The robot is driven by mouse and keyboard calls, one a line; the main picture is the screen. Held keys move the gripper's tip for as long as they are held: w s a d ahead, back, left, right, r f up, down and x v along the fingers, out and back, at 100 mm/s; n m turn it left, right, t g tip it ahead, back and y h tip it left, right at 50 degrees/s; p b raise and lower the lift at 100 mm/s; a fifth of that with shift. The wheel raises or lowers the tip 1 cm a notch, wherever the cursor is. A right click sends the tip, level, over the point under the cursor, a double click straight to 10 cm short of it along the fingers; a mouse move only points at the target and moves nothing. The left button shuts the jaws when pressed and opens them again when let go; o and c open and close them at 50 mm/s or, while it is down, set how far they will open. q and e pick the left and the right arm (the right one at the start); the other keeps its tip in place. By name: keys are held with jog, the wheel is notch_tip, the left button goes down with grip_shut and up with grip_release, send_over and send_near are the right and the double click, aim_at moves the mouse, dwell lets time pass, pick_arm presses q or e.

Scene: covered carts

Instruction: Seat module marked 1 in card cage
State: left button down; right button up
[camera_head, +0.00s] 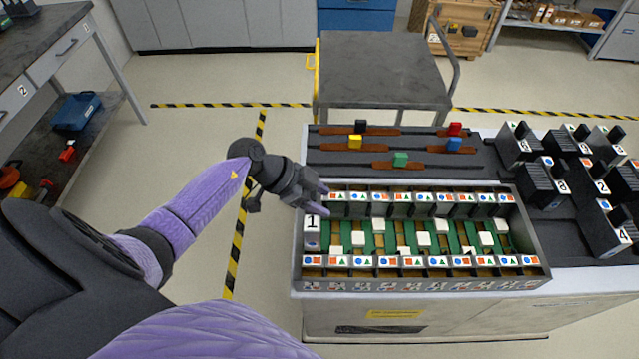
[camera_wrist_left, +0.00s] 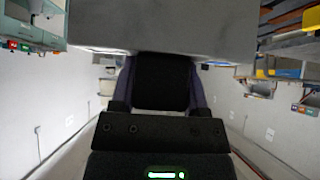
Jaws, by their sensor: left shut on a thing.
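The module marked 1 (camera_head: 312,222) shows its white number label at the left end of the card cage (camera_head: 425,285). My left gripper (camera_head: 318,198) is shut on the module from above and behind in the head view. The module is upright; how deep it sits, or whether it is still above the cage's left end, I cannot tell. In the left wrist view a large grey block (camera_wrist_left: 160,25), seemingly the held module, fills the top and hides the fingertips. The cage holds green cards, white blocks and rows of shape labels. My right gripper is not in view.
Several other numbered black and grey modules (camera_head: 558,185) stand on a dark tray at the right. Behind the cage is a dark panel (camera_head: 330,158) with small coloured blocks. An empty grey cart (camera_head: 385,70) stands farther back. Open floor lies left of the cage.

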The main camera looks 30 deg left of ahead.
pick_arm(q)
jog(key=shift+f+b, duration=1.4)
jog(key=shift+f, duration=1.25)
grip_release()
jog(key=shift+f, duration=0.1)
jog(key=p+v, duration=0.3)
jog(key=v, duration=0.7)
